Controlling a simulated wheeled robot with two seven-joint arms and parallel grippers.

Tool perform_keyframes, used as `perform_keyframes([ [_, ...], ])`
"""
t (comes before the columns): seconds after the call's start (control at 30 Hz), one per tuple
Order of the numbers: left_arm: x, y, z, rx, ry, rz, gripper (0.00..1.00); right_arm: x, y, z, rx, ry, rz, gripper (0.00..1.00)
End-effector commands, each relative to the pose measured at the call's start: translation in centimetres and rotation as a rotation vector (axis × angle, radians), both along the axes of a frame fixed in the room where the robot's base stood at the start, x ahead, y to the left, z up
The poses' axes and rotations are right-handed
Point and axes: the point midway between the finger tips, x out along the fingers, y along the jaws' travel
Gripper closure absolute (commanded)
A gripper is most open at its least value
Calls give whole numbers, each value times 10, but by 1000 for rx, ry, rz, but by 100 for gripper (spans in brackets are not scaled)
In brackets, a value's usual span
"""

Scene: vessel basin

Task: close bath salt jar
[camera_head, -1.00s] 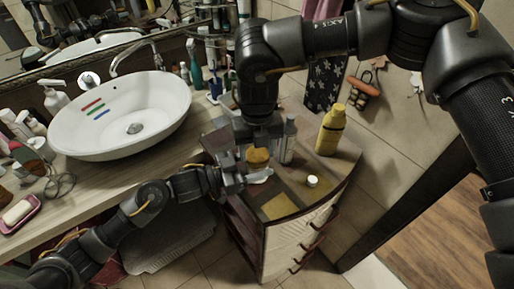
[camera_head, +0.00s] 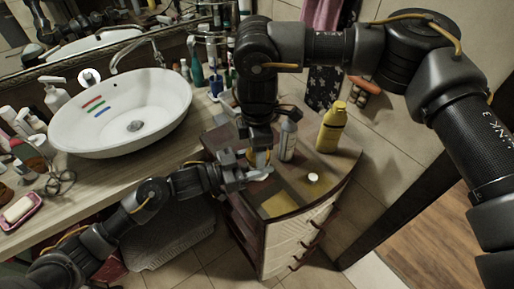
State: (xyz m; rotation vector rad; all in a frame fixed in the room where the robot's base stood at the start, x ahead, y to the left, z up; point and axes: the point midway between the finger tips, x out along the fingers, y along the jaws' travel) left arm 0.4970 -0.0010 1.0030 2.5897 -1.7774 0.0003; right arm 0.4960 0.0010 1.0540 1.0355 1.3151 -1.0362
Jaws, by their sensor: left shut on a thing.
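My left gripper (camera_head: 250,177) comes in from the left over the small cabinet's top. It is shut on a pale thing (camera_head: 261,172), probably the bath salt jar, mostly hidden by the fingers. My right gripper (camera_head: 259,155) points down from above, just above and behind the left one. An orange-yellow thing (camera_head: 258,159), perhaps the jar's lid or contents, shows partly at the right fingertips. I cannot tell whether the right fingers are closed on it.
A yellow bottle (camera_head: 331,127) and a grey bottle (camera_head: 288,139) stand on the cabinet (camera_head: 338,177) just right of the grippers. A small white-topped item (camera_head: 313,178) is nearer its front right. A sink basin (camera_head: 120,112) stands on the counter at left.

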Motion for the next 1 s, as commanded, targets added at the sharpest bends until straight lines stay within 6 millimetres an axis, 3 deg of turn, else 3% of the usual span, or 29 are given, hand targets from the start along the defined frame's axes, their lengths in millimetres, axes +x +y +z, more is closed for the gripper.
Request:
perform_keyframes([
  [0.4,0,1,-1,2,2,2,100,2,0,0,-1,0,-1059,65],
  [0.53,0,1,-1,2,2,2,100,2,-1,0,-1,0,-1332,65],
  [0.7,1,1,-1,2,2,3,100,2,-1,0,-2,0,-1522,65],
  [1.0,1,1,-1,2,2,3,100,2,-1,0,-2,0,-1550,65],
])
